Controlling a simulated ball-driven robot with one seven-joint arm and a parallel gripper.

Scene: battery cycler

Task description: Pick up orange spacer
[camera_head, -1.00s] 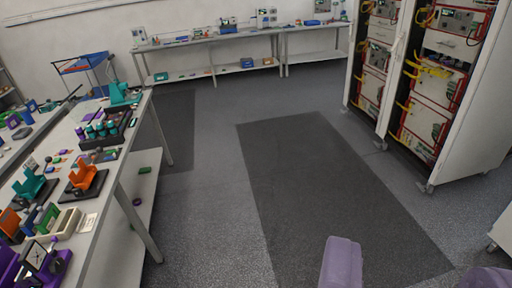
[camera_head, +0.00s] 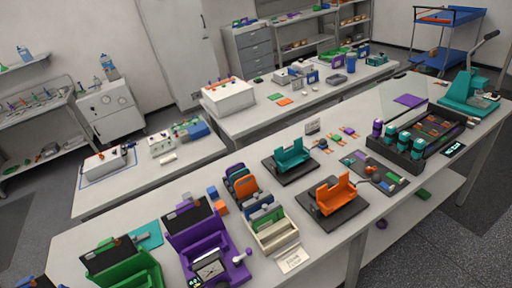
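I cannot tell for sure which thing is the orange spacer. A rounded orange piece (camera_head: 246,186) stands in a row of coloured pieces in a pale slotted rack (camera_head: 277,238) on the near bench. A small orange block (camera_head: 221,207) lies just left of that row, beside a blue one. A larger orange cradle (camera_head: 335,195) sits on a black base right of the rack. A flat orange piece (camera_head: 284,101) lies on the bench behind. My gripper does not show in this view.
The near bench (camera_head: 345,238) also holds a purple fixture (camera_head: 205,245), a green fixture (camera_head: 128,272), a teal cradle (camera_head: 291,155), a black tray of teal-banded cylinders (camera_head: 430,135) and a teal press (camera_head: 468,92). Dark floor (camera_head: 425,240) is clear at the lower right.

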